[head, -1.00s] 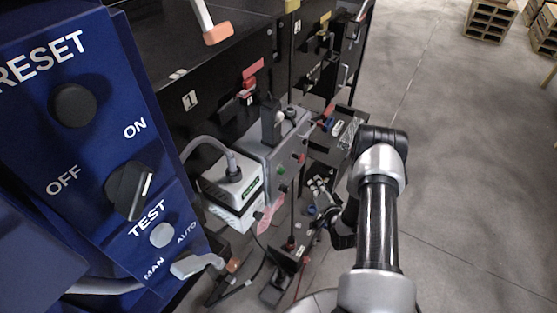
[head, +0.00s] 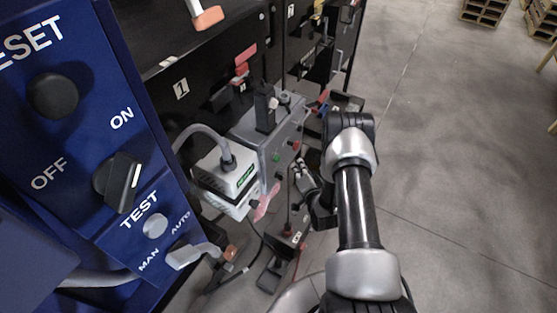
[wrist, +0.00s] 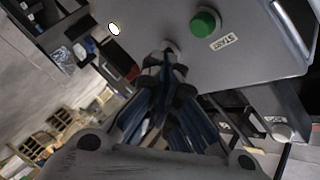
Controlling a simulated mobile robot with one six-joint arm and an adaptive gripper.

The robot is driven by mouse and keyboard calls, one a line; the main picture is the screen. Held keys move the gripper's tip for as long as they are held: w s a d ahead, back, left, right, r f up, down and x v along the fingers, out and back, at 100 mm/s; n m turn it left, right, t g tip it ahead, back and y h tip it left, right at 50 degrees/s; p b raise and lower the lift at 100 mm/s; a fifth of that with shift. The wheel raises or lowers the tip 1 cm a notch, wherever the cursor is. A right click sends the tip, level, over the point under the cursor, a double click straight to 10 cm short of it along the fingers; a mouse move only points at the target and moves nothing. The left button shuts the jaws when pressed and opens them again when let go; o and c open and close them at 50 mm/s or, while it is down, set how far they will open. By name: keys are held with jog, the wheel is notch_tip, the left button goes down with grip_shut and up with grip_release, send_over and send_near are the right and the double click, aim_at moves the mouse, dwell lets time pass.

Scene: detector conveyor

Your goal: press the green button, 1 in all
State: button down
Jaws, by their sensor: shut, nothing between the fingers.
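The green button (wrist: 205,22) sits on the face of a grey control box, beside a label reading START, in the wrist view. In the head view the green button (head: 276,157) is a small spot on the front of the grey box (head: 262,128). My gripper (wrist: 165,62) is shut and empty; in the wrist view its tips lie below and left of the button, in front of the box's lower edge. In the head view my gripper (head: 304,172) is just right of the box face. Contact with the box cannot be told.
A red button (head: 295,146) is on the same box face. A white box (head: 228,172) with a grey cable stands left of it. A blue panel (head: 75,130) with knobs fills the left. Pallets (head: 487,12) stand far off; the floor at right is clear.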

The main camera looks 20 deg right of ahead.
aim_at(278, 159)
jog(key=shift+w+a+b, duration=0.25)
jog(key=shift+w+a, duration=0.35)
jog(key=shift+w, duration=0.2)
jog(key=shift+w+a+b, duration=0.2)
jog(key=shift+w+a, duration=0.4)
jog(key=shift+w, duration=0.15)
jog(key=shift+w, duration=0.1)
jog(key=shift+w+a+b, duration=0.25)
jog(key=shift+b, duration=0.05)
dwell(0.3)
